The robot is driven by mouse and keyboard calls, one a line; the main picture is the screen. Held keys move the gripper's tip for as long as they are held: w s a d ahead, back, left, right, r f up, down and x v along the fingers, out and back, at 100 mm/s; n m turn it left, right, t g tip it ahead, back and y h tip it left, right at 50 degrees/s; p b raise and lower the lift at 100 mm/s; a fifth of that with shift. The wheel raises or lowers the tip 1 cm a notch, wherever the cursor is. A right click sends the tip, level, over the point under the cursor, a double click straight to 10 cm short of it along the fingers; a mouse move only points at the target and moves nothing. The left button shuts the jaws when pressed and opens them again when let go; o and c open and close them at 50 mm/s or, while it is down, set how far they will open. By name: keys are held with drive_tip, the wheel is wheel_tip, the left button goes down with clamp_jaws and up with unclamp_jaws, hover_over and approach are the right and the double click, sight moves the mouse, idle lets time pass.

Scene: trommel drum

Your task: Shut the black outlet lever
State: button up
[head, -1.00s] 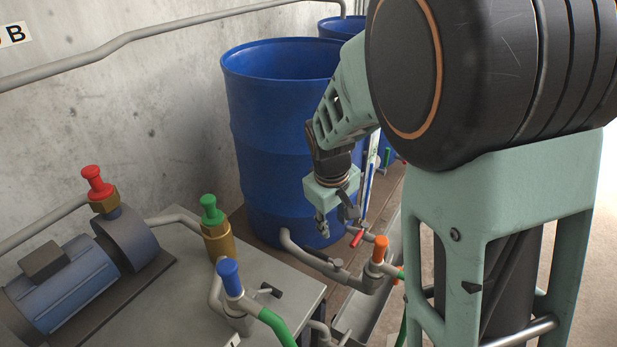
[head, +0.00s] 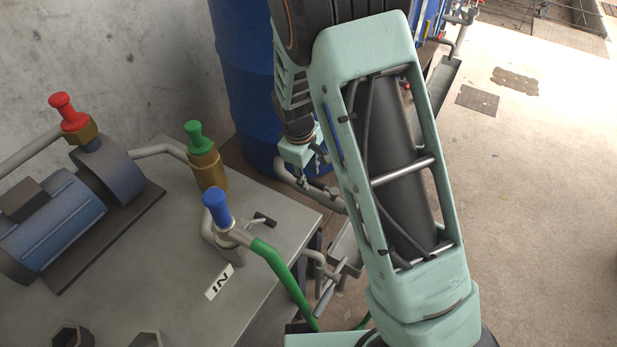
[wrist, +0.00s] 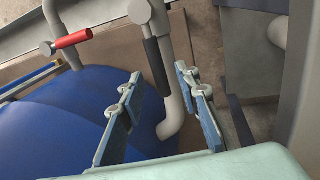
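The black outlet lever (wrist: 157,66) shows in the wrist view. The lever lies roughly along the pipe. My gripper (wrist: 160,78) is open, and the lever's lower end appears between its two fingers. I cannot tell whether a finger touches it. In the head view my gripper (head: 328,168) is low beside the blue drum (head: 243,95), just above the outlet pipe (head: 310,187). I cannot make out the lever in the head view.
A red-handled valve (wrist: 72,38) sits left of the lever in the wrist view. In the head view, a bench (head: 130,255) carries a blue pump (head: 65,225), a green-capped fitting (head: 205,160) and a blue-capped fitting (head: 217,207) with a small black handle. Open floor lies at right.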

drive_tip(key=shift+w+d+f, duration=0.1)
drive_tip(key=shift+f, duration=0.5)
clamp_jaws()
